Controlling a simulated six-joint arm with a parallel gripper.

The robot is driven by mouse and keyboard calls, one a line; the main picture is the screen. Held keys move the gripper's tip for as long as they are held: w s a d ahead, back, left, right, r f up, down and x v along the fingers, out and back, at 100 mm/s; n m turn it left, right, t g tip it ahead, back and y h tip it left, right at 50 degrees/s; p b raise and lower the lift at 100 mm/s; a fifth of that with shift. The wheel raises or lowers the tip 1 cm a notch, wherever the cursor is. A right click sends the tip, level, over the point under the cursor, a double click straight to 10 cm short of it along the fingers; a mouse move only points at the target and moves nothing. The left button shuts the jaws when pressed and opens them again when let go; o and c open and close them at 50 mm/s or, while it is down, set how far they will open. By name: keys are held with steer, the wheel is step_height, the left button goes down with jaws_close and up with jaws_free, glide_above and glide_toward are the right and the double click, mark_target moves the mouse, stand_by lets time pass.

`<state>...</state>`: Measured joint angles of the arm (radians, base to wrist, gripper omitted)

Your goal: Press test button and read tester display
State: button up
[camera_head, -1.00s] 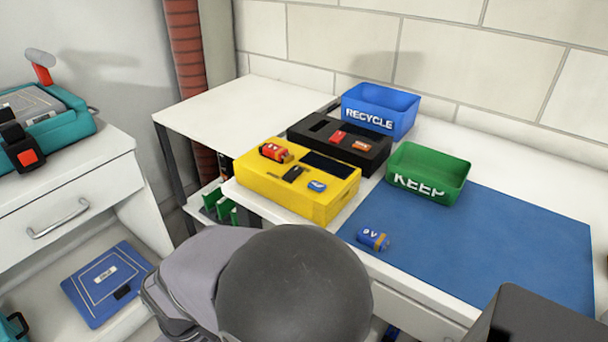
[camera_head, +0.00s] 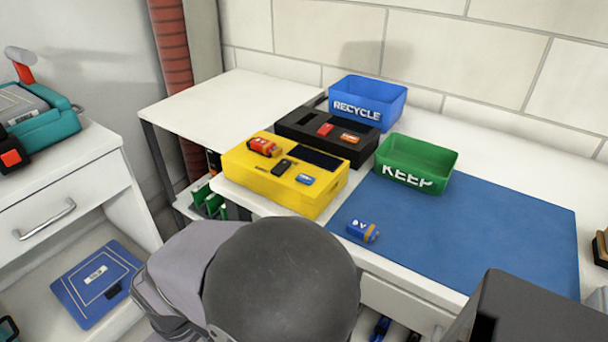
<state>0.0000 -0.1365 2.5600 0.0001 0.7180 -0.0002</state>
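The yellow tester (camera_head: 244,175) sits on the white bench, left of the blue mat. A dark display panel (camera_head: 318,158) lies along its far right top and looks blank; no reading can be made out. A red battery (camera_head: 264,147) lies on its top at the back left. A small black part (camera_head: 284,167) sits near the middle. A small blue piece with white marking (camera_head: 305,179), perhaps the test button, is at the front right. A blue 9V battery (camera_head: 362,231) lies on the mat. My arm fills the bottom centre; my gripper is not in view.
A black tray (camera_head: 287,131) holding a red and an orange item stands behind the tester. A blue RECYCLE bin (camera_head: 391,98) and a green KEEP bin (camera_head: 439,163) stand nearby. Most of the blue mat (camera_head: 480,235) is clear. A drawer unit (camera_head: 65,190) stands left.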

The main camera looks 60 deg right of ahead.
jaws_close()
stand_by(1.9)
